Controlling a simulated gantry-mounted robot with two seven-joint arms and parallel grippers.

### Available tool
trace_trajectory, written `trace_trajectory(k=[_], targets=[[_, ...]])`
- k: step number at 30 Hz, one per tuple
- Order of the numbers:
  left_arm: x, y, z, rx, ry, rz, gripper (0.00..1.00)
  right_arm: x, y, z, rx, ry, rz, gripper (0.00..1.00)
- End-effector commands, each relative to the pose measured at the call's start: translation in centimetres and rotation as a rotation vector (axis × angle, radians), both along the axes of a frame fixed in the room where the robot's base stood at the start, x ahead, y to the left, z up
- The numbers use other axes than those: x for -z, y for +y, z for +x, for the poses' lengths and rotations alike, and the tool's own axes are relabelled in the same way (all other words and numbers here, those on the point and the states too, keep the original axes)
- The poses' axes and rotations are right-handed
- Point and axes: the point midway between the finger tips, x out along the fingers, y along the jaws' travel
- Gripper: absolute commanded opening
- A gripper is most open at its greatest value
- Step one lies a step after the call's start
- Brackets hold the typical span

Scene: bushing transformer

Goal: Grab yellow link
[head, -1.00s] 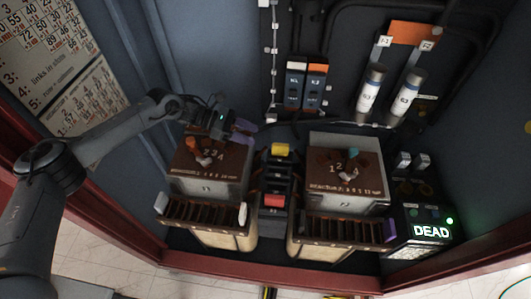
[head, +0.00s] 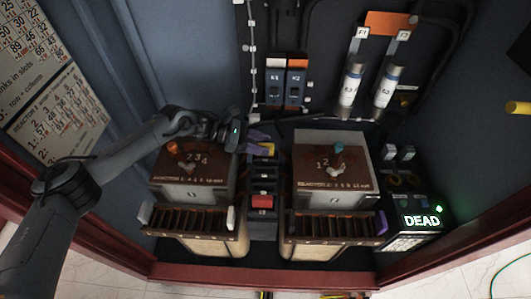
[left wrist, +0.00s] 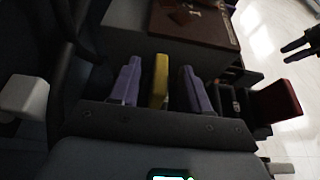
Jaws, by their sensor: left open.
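The yellow link (head: 266,150) is at the top of the dark centre stand between the two brown-topped boxes. In the left wrist view the yellow link (left wrist: 158,80) stands upright between the two purple fingers of my left gripper (left wrist: 161,84), with a gap on each side. In the head view my left gripper (head: 256,143) reaches in over the left box from the left, its purple fingers beside the link and partly covering it. The left gripper is open.
A red block (head: 262,201) sits lower on the same stand. The left box (head: 190,192) and right box (head: 335,200) flank it, with slotted racks in front. Two fuse cylinders (head: 352,83) stand at the back right. A lit DEAD panel (head: 422,221) is at the right.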

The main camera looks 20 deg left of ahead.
Motion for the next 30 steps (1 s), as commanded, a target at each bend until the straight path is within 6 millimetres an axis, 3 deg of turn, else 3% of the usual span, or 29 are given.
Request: trace_trajectory(k=[11,20,30], targets=[[0.4,-0.89,0.3,-0.001,0.0,0.001,0.47,0.14,0.08,0.01,0.002,0.0,0.003,0.43],[0.4,-0.88,0.29,-0.001,0.0,0.0,0.02,0.13,0.21,0.01,0.005,0.0,0.009,0.43],[0.26,-0.89,0.31,-0.001,-0.002,-0.001,0.0,0.12,0.2,0.02,0.006,0.0,0.008,0.43]])
